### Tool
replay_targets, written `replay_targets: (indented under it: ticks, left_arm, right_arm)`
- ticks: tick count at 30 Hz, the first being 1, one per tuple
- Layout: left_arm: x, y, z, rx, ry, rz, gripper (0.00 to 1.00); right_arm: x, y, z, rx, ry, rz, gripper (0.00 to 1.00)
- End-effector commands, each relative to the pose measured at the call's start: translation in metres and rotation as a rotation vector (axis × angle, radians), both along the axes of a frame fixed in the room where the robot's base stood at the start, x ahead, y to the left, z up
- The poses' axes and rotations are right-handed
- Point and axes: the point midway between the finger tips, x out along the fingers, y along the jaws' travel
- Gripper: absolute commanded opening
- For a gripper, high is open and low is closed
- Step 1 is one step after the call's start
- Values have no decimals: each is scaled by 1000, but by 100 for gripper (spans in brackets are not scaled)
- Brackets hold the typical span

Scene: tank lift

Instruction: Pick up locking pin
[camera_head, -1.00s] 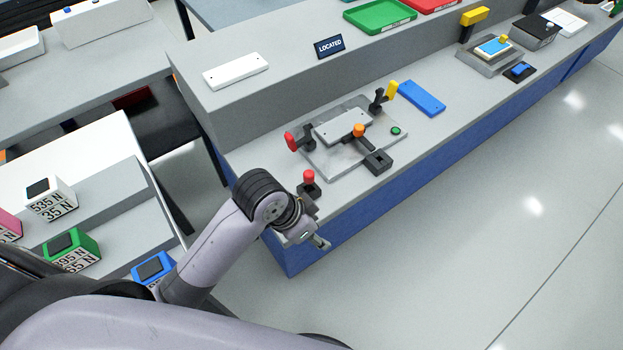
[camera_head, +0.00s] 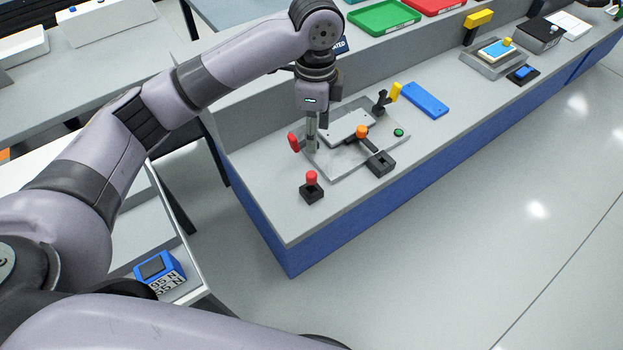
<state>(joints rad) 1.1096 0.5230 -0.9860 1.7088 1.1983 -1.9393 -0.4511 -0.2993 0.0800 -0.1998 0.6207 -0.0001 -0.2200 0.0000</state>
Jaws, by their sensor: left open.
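A red-capped pin (camera_head: 311,178), which looks like the locking pin, stands upright in a small black block (camera_head: 312,194) near the bench's front left corner. My left gripper (camera_head: 317,138) is open and points down over the left part of the grey fixture plate (camera_head: 345,165). It is behind the red-capped pin and apart from it. The gripper and wrist partly hide the left clamp with the red handle (camera_head: 293,142) and the left end of the white plate (camera_head: 352,126). My right gripper is not in view.
An orange-knobbed part (camera_head: 361,132), a black block (camera_head: 380,163), a green button (camera_head: 399,132) and a yellow-handled clamp (camera_head: 395,92) are on the fixture. A blue plate (camera_head: 424,100) lies to its right. The bench around the red-capped pin is clear.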

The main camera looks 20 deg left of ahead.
Motion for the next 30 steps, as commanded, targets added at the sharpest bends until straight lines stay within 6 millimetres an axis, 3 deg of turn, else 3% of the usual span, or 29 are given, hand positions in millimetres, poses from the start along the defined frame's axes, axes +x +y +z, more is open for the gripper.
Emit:
replay_targets:
  ticks: [15,23,30]
  left_arm:
    - [-1,1,-101,0,4,1,46]
    - [1,2,-121,-1,1,1,46]
    - [6,9,-154,1,3,1,46]
  right_arm:
    - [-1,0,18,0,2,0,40]
    - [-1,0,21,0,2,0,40]
    - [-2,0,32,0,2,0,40]
